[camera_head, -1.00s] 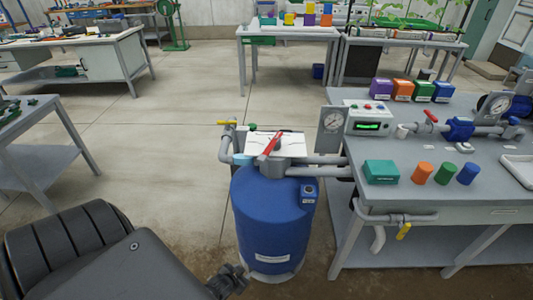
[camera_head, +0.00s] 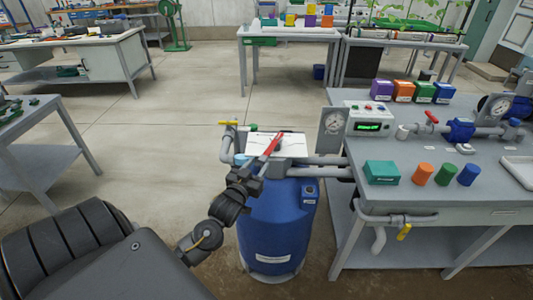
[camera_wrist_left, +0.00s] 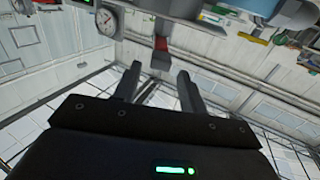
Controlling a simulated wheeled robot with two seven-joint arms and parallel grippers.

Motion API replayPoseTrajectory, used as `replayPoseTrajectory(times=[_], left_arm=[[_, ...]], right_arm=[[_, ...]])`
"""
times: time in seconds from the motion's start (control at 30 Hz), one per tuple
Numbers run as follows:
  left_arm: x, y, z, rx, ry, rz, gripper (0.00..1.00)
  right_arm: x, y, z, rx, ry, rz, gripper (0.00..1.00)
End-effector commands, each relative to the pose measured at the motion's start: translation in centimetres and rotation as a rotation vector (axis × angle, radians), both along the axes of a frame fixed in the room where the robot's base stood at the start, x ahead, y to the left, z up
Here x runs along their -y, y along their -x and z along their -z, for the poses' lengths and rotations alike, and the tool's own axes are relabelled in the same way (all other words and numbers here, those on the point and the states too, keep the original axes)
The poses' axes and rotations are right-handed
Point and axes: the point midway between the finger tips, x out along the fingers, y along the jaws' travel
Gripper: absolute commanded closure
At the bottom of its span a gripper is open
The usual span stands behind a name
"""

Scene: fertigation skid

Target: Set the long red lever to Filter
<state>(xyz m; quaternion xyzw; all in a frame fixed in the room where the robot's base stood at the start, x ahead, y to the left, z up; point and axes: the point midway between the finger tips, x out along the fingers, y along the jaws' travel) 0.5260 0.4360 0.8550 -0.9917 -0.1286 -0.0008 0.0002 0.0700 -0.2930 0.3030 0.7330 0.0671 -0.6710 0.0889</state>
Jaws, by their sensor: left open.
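The long red lever (camera_head: 271,145) sits on top of the blue filter tank (camera_head: 275,225), against a white label plate (camera_head: 292,139). It slants from lower left to upper right. My left gripper (camera_head: 257,171) is at the near side of the tank's top, just below the lever's lower end. In the left wrist view the gripper (camera_wrist_left: 159,88) has its two fingers apart with nothing between them. The red lever's end (camera_wrist_left: 160,45) shows just beyond the fingertips there. The plate's lettering is too small to read. The gripper hides part of the tank's top. My right gripper is not in view.
Grey pipes (camera_head: 322,167) run from the tank to a workbench (camera_head: 455,203) on the right. A yellow-handled valve (camera_head: 228,123) sits left of the plate. The floor left of the tank is clear.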

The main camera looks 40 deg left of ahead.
Motion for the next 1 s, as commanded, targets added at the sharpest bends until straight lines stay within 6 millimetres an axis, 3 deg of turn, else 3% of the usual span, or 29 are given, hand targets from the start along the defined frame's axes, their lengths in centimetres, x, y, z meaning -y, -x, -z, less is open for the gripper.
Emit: replayPoseTrajectory(times=[0.2, 0.4, 0.83, 1.0], left_arm=[[-1.1, -4.2, -0.1, 0.0, 0.0, 0.0, 0.58], [-1.7, -6.6, 0.0, -0.001, -0.001, 0.001, 0.58], [-1.9, -7.5, 0.1, -0.002, 0.001, 0.001, 0.58], [-1.9, -7.5, 0.1, -0.002, 0.001, 0.001, 0.8]], right_arm=[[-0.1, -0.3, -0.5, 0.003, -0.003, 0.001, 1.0], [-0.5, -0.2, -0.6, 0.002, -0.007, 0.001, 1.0], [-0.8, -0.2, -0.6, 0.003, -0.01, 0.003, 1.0], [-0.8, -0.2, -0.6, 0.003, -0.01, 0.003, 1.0]])
